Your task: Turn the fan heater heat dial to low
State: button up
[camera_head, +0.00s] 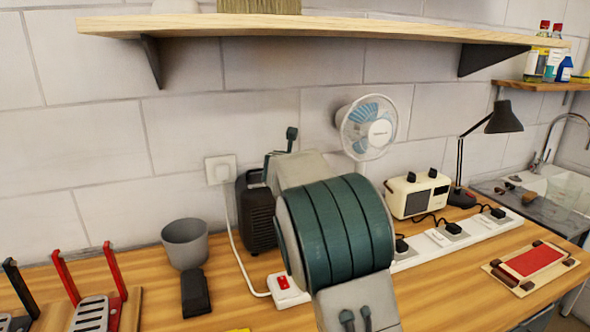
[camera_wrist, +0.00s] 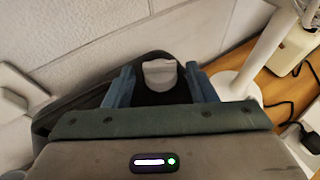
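The fan heater (camera_head: 257,212) is a black box with a slatted front. It stands against the wall behind my arm, which hides its right side and part of its top. In the wrist view its dark body (camera_wrist: 62,112) lies below my gripper (camera_wrist: 160,82). A light grey knob (camera_wrist: 160,70), apparently the heat dial, shows between my two blue-grey fingers. The fingers are apart, one on each side of the knob. I cannot tell whether they touch it, and no dial markings are readable. In the head view my gripper (camera_head: 281,150) is over the heater's top.
A grey cup (camera_head: 185,243) and a black block (camera_head: 195,293) are left of the heater. A white fan (camera_head: 368,128), cream radio (camera_head: 417,195), black lamp (camera_head: 504,118) and white power strip (camera_head: 470,237) are to the right. A wooden shelf (camera_head: 320,27) hangs above.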

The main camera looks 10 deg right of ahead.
jog(key=c, duration=0.8)
jog(key=shift+o, duration=0.2)
jog(key=shift+d+n+y, duration=0.1)
jog(key=shift+n+y, duration=0.2)
jog(key=n+y, duration=0.1)
jog(key=n+y+p, duration=0.1)
jog(key=y, duration=0.1)
jog(key=shift+s+d+r+n+t, duration=0.1)
jog(key=shift+d+n+t, duration=0.3)
jog(key=n+y, duration=0.1)
jog(key=n+y+p, duration=0.2)
jog(key=y, duration=0.1)
jog(key=shift+d+g, duration=0.3)
jog(key=shift+d, duration=0.05)
jog(key=n+y+p, duration=0.1)
jog(key=n+g+y+p, duration=0.1)
jog(key=n+y+p, duration=0.1)
jog(key=n+y, duration=0.1)
jog(key=shift+w+d+r+g+p, duration=0.1)
jog(key=shift+w+d+g+p, duration=0.2)
jog(key=shift+g+p, duration=0.1)
jog(key=shift+n+g+y+p, duration=0.6)
jog(key=shift+n+y+p, duration=0.15)
jog(key=shift+n+y, duration=0.15)
